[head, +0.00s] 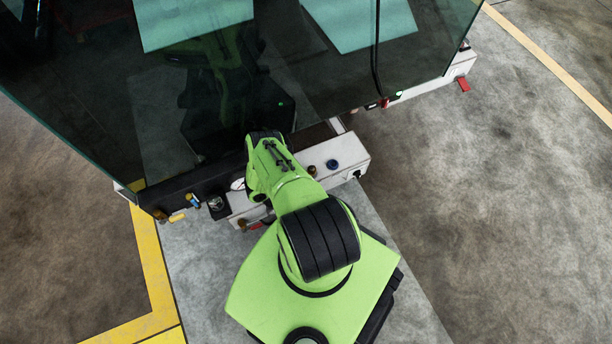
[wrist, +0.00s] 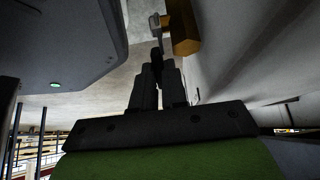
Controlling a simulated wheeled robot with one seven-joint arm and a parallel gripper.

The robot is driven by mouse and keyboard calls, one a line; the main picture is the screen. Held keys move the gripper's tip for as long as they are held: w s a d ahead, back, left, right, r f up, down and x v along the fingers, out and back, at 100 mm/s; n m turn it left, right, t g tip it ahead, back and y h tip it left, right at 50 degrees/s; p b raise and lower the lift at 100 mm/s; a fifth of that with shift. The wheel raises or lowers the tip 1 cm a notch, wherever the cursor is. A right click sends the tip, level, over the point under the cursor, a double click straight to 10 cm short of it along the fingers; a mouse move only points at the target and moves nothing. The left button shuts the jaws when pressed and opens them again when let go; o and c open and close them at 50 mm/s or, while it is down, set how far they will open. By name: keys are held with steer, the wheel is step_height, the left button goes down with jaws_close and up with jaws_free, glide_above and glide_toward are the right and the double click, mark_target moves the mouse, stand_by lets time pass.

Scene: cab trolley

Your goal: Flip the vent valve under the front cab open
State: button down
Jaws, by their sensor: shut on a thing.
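A brass hexagonal valve body (wrist: 184,36) shows at the top of the wrist view, with a small pale end piece (wrist: 155,21) beside it. A dark lever (wrist: 157,52) runs from there toward my gripper (wrist: 158,70). My gripper's black fingers are close together and shut on this lever of the vent valve. The fingers hide the gripped part, and the lever's exact angle is hard to tell in the dim light. In the head view my arm covers the gripper and this valve at the front cab (head: 110,95).
A white bumper beam (head: 340,155) with a blue knob (head: 332,164) runs under the glass. Small yellow fittings (head: 178,217) sit near the cab's left corner. A dark panel with a green light (wrist: 56,85) is close on the left in the wrist view. Floor at right (head: 500,180) is clear.

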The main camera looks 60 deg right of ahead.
steer(key=shift+w+a+h, duration=0.1)
steer(key=shift+a+h, duration=0.05)
steer(key=shift+h, duration=0.25)
steer(key=shift+r+g, duration=0.1)
steer(key=shift+g, duration=0.2)
steer(key=c, duration=1.2)
jaws_free()
steer(key=shift+o, duration=0.2)
steer(key=shift+r, duration=0.1)
steer(key=p+v, duration=0.6)
steer(key=v, duration=0.9)
steer(key=shift+a+r, duration=0.15)
steer(key=shift+a, duration=0.1)
